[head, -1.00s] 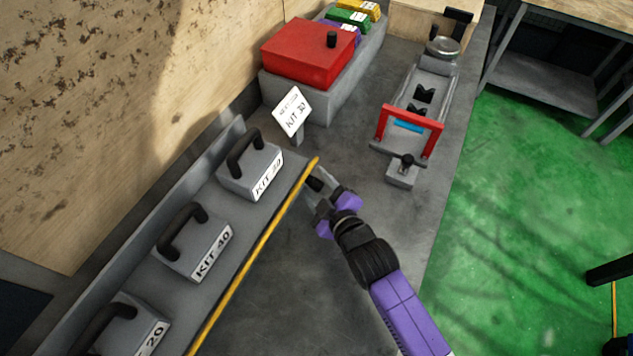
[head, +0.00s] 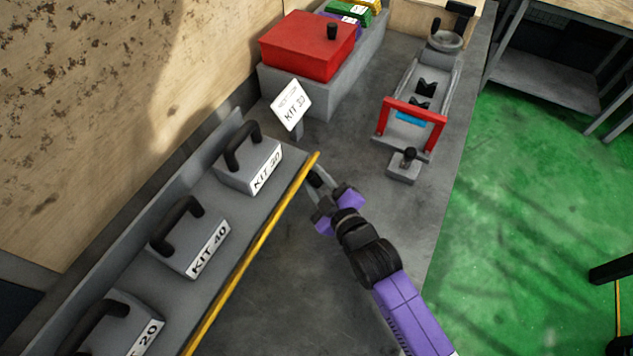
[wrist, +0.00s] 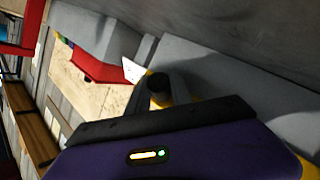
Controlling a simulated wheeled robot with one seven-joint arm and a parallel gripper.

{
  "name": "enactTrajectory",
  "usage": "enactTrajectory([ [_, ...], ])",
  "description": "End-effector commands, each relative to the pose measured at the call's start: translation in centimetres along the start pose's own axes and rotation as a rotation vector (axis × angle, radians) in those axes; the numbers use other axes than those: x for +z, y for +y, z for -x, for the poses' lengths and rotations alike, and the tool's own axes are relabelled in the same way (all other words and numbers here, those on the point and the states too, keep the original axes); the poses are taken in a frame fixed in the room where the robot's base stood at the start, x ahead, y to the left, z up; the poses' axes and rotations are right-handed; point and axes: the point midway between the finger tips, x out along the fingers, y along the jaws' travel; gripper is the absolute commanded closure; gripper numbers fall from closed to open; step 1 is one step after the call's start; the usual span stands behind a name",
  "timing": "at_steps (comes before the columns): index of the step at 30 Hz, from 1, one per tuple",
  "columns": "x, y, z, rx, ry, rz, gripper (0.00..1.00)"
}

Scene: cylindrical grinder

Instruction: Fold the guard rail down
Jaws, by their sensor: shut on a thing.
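The guard rail (head: 252,254) is a long yellow bar along the open front edge of the grey kit shelf (head: 222,265). In the head view it stands at about the level of the shelf front. My gripper (head: 317,188) is at the rail's far end, below and right of its tip. In the wrist view a dark round knob (wrist: 158,83) sits between my two fingers, with yellow (wrist: 181,90) behind it. My gripper is shut on this knob. My fingers partly hide the knob, and its joint to the rail is unclear.
Lidded kit boxes with black handles, including KIT 30 (head: 250,163) and KIT 40 (head: 190,240), stand behind the rail. A sign (head: 291,104) and red box (head: 308,46) lie beyond. A red-framed fixture (head: 414,110) stands right. Bare bench lies below my gripper.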

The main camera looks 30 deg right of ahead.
Motion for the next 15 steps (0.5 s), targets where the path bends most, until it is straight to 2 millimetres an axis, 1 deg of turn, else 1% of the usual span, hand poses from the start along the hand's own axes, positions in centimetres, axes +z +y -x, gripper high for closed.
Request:
enactTrajectory([
  [1, 0.34, -0.35, -0.10, 0.005, 0.011, -0.008, 1.00],
  [13, 0.09, -0.14, 0.01, 0.014, 0.028, -0.022, 1.00],
  [14, 0.09, -0.14, 0.01, 0.014, 0.028, -0.022, 0.72],
  [15, 0.09, -0.14, 0.01, 0.014, 0.028, -0.022, 0.64],
])
